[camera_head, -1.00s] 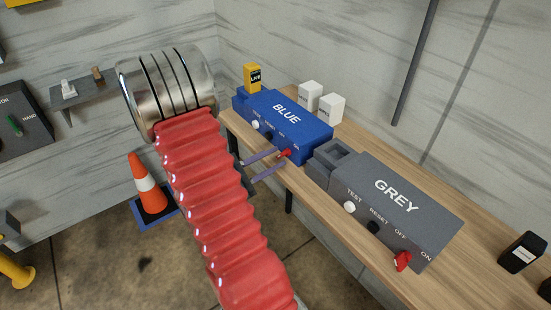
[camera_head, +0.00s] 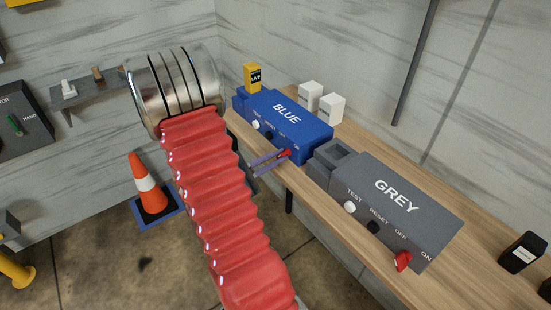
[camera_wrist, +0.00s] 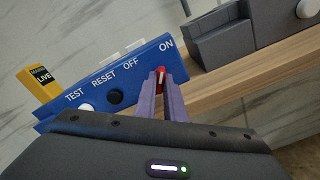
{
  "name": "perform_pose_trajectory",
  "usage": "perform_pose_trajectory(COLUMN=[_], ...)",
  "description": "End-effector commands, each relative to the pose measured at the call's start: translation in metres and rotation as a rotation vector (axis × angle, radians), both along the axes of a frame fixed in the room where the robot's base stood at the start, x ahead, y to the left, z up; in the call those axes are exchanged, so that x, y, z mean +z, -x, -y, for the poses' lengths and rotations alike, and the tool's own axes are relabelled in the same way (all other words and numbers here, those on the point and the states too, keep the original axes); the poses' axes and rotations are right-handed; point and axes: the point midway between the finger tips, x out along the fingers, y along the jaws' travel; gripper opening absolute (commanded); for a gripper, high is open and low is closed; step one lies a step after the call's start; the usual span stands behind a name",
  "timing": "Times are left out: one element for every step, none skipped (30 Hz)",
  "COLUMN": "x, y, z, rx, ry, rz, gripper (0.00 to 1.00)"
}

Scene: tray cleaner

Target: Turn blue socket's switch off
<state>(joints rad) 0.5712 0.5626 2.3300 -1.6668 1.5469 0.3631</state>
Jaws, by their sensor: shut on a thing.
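The blue socket (camera_head: 300,125) sits on the wooden bench, with TEST, RESET, OFF and ON labels on its front; it also shows in the wrist view (camera_wrist: 80,98). Its red switch (camera_wrist: 161,72) lies between the OFF and ON labels, nearer ON. In the head view the switch (camera_head: 287,152) is partly hidden by my fingers. My gripper (camera_wrist: 161,78), with purple fingers, is shut on the red switch, one finger on each side. The gripper (camera_head: 280,156) reaches the switch from the front in the head view; my red arm hides part of the gripper body.
The grey socket (camera_head: 395,197), with its own red switch (camera_head: 403,261), stands just right on the bench (camera_head: 325,222). A yellow LIVE block (camera_head: 252,77) and white blocks (camera_head: 331,107) are by the blue socket. An orange cone (camera_head: 146,184) stands on the floor.

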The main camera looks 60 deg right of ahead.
Motion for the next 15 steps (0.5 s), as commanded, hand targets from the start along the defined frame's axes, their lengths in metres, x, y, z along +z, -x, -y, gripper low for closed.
perform_pose_trajectory(x=[0.0001, 0.0001, 0.0001, 0.0002, 0.0002, 0.0002, 0.0002, 0.0002, 0.0002, 0.0002, 0.0001, 0.0001, 0.0001, 0.0001, 0.0], y=[0.0, 0.0, -0.0001, -0.0001, -0.0001, -0.0001, -0.0001, -0.0001, -0.0001, -0.0001, -0.0002, -0.0002, -0.0002, -0.0002, -0.0002], z=[0.0, 0.0, 0.0001, 0.0, 0.0, 0.0, 0.0, 0.0, 0.0, 0.0, 0.0, 0.0, 0.0, 0.0, 0.0], rx=[0.0, 0.0, 0.0, 0.0, 0.0, 0.0, 0.0, 0.0, 0.0, 0.0, 0.0, 0.0, 0.0, 0.0, 0.0], ry=[0.0, 0.0, 0.0, 0.0, 0.0, 0.0, -0.001, -0.002, -0.004, -0.005, -0.008, -0.012, -0.015, -0.02, -0.026], rz=[0.0, 0.0, 0.0, 0.0, 0.0, -0.001, -0.003, -0.004, -0.007, -0.011, -0.015, -0.023, -0.03, -0.038, -0.051], gripper=[0.0, 0.0, 0.0, 0.0, 0.0, 0.0, 0.0, 0.0, 0.0, 0.0, 0.0, 0.0, 0.0, 0.0, 0.0])
